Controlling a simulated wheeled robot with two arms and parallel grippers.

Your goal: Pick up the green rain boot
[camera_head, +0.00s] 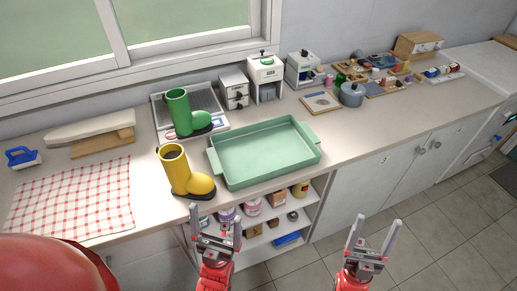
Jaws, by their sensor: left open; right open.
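The green rain boot (181,112) stands upright on a grey tray on the counter, left of centre in the head view, with its toe to the right. A yellow boot (182,172) stands in front of it, near the counter's front edge. My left gripper (216,218) is open and empty, in front of the counter and below the yellow boot. My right gripper (372,237) is open and empty, in front of the cabinets, further right. Both grippers are well apart from the green boot.
A green washtub basin (222,174) sits right of the boots. A checkered cloth (75,200), an ironing board (95,130) and a blue brush (22,156) lie to the left. Small appliances and cluttered trays fill the back right. Open shelves (268,236) hold jars below the counter.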

